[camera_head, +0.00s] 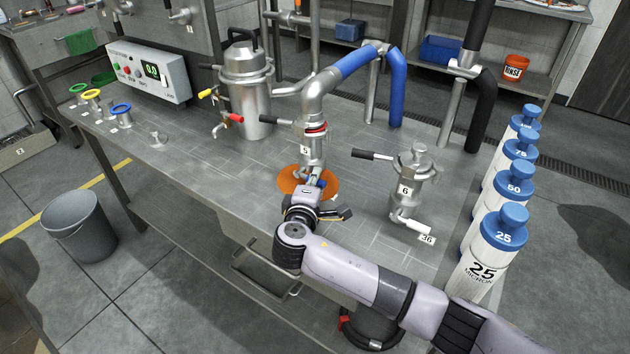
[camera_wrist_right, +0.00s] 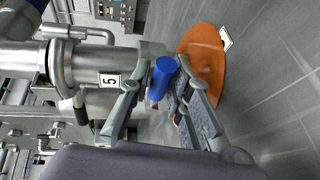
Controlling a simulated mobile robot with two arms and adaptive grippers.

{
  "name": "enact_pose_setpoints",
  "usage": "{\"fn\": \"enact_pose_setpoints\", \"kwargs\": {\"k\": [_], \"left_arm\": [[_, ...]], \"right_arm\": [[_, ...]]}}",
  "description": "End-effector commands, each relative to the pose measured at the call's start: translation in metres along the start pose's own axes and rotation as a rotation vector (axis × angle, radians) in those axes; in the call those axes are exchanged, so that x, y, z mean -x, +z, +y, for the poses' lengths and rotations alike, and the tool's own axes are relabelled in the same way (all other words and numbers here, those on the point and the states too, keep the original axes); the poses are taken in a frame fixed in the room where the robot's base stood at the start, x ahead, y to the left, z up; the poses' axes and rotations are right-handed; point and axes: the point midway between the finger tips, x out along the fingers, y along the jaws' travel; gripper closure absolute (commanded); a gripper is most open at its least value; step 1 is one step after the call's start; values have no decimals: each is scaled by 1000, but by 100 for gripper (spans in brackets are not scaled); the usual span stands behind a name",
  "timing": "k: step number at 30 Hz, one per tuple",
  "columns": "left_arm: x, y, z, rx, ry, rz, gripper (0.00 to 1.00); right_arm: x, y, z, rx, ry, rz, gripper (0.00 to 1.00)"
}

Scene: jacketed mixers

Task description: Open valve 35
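The number 35 is not readable in either view. A metal filter housing marked 5 (camera_head: 314,150) stands on the bench, and it also shows in the wrist view (camera_wrist_right: 85,65). A short blue handle (camera_wrist_right: 160,80) is at its lower end. My right gripper (camera_head: 315,186) is low at this housing. My arm and gripper hide most of the valve in the head view. My left gripper is not in view.
An orange disc (camera_head: 293,178) lies on the bench beneath housing 5. Housing 6 (camera_head: 408,180) with a white-handled valve (camera_head: 412,223) labelled 36 stands to the right. Several blue-capped cylinders (camera_head: 497,235) line the right edge. A blue pipe (camera_head: 355,62) runs above.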

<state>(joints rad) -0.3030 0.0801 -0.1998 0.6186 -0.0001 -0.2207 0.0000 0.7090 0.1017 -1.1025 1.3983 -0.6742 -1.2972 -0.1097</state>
Motion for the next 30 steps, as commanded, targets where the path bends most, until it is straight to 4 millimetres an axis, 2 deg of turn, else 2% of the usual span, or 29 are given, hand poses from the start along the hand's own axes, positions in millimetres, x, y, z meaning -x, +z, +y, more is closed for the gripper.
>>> {"fn": "enact_pose_setpoints", "kwargs": {"k": [7,25,30], "left_arm": [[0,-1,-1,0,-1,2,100],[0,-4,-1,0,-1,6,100],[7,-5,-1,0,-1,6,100]], "right_arm": [[0,0,0,0,0,0,100],[0,0,0,1,0,0,100],[1,0,3,18,-9,-4,100]]}}
